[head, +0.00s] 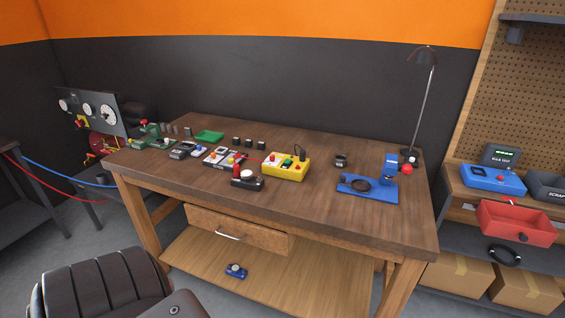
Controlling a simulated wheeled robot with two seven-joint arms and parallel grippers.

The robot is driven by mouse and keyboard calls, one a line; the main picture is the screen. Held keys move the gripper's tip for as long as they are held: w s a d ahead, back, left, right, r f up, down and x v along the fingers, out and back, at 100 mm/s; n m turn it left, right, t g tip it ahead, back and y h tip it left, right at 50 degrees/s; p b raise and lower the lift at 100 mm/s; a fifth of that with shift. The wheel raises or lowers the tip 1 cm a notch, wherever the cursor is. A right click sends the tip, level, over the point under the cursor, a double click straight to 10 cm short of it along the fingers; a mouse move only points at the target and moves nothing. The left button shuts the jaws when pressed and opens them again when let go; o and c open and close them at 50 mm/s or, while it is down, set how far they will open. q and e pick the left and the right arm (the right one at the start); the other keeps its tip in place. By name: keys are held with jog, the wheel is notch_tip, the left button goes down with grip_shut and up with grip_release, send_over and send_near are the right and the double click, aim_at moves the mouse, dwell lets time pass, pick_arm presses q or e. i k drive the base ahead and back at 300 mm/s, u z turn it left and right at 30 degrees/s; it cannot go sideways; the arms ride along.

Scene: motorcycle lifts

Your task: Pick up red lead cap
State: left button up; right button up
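Neither of my grippers is in view. I cannot tell for sure which item is the red lead cap. A small red upright piece (236,169) stands at the left end of a dark block (248,182) near the front edge of the wooden workbench (330,217). Another small red round piece (407,169) sits at the right of the bench, beside the lamp foot. A yellow box (287,171) with small red parts on top lies mid-bench. Further small red parts show on the devices to its left, too small to tell apart.
A blue stand (366,188) with a dark ring is on the right of the bench. A green tray (209,136) is at the back. A dark ribbed seat (100,280) stands at the front left. A red bin (515,223) is on the right shelf. The bench's front right is clear.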

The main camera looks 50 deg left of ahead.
aim_at(235, 168)
jog(key=i, duration=1.2)
jog(key=u, duration=1.85)
